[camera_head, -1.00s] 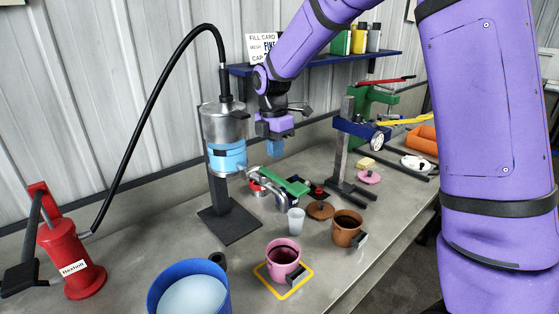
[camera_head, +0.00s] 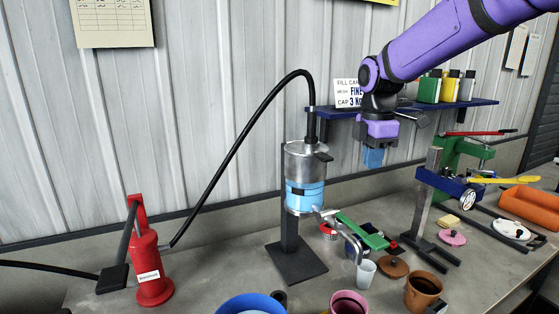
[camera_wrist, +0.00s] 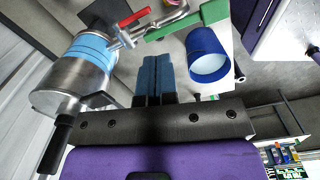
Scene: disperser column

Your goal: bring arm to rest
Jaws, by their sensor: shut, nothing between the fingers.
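My gripper (camera_head: 373,158) hangs from my purple arm, in the air to the right of the metal column and in front of the wall shelf. Its blue fingers are together and hold nothing; they also show in the wrist view (camera_wrist: 155,75). The disperser column (camera_head: 305,178) is a silver cylinder with a light-blue band on a black stand. It also shows at the left of the wrist view (camera_wrist: 72,78). The gripper is apart from the column and from the bench things below.
A blue shelf (camera_head: 474,103) with bottles and a sign (camera_head: 348,93) is behind the gripper. A red pump (camera_head: 150,268) with a black hose stands left. A blue tub (camera_head: 232,305), pink pot (camera_head: 348,304), brown pot (camera_head: 423,290) and white cup (camera_head: 366,274) are in front. A green press (camera_head: 449,152) stands right.

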